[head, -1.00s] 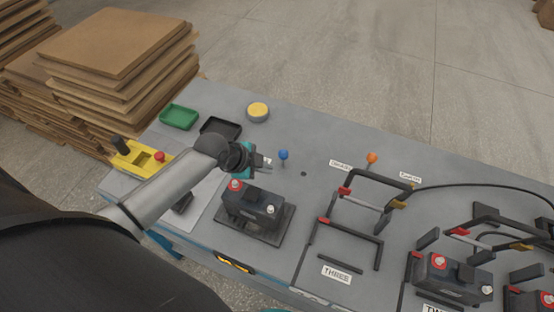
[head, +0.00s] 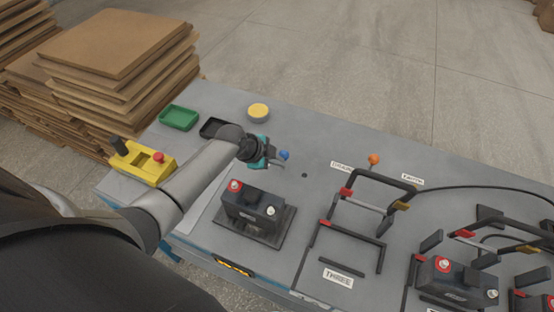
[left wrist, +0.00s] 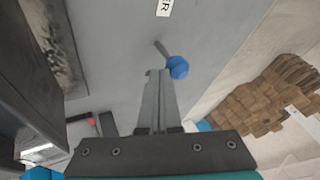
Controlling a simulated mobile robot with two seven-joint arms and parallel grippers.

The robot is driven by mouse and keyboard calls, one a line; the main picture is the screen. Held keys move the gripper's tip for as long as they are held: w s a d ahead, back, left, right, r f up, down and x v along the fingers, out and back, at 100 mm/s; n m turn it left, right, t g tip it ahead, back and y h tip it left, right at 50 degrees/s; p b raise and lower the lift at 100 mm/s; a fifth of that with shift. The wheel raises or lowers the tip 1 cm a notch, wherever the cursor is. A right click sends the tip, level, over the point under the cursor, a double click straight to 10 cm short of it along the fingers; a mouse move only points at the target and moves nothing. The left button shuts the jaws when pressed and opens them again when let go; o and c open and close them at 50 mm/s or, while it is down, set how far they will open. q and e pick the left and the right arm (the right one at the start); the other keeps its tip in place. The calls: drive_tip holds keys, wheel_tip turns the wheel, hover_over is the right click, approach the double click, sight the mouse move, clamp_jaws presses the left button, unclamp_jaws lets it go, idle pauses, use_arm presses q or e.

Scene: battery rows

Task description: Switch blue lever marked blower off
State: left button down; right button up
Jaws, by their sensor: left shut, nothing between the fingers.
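The blue lever, a ball knob on a thin stem, stands on the grey bench (head: 330,150); its knob (head: 284,155) shows just beyond my left gripper (head: 279,164) in the head view. In the left wrist view the blue knob (left wrist: 178,67) is just to the right of my left fingertips (left wrist: 158,74), with its grey stem running up-left. The fingers are shut together with nothing between them. They are very close to the knob; I cannot tell if they touch it. A white label (left wrist: 165,7) ending in "ER" lies beyond the lever.
A black battery (head: 252,203) sits in front of my left arm. An orange-knobbed lever (head: 374,159) and black frames stand to the right. A yellow control box (head: 142,162), green tray (head: 179,118) and yellow button (head: 258,111) are to the left and behind. The bench behind the blue lever is clear.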

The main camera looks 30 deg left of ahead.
sight(284, 153)
use_arm(q)
drive_tip(key=shift+w+r, duration=0.1)
drive_tip(key=shift+w+r+g, duration=0.2)
drive_tip(key=shift+w+g, duration=0.25)
drive_tip(key=shift+g, duration=0.05)
drive_tip(key=shift+w+g, duration=0.5)
drive_tip(key=shift+w, duration=0.05)
drive_tip(key=shift+w+r+b, duration=0.15)
drive_tip(key=shift+w+b, duration=0.25)
use_arm(e)
drive_tip(key=shift+w+f, duration=0.25)
drive_tip(key=shift+f, duration=0.15)
use_arm(q)
drive_tip(key=shift+s, duration=0.1)
use_arm(e)
drive_tip(key=shift+a+r, duration=0.1)
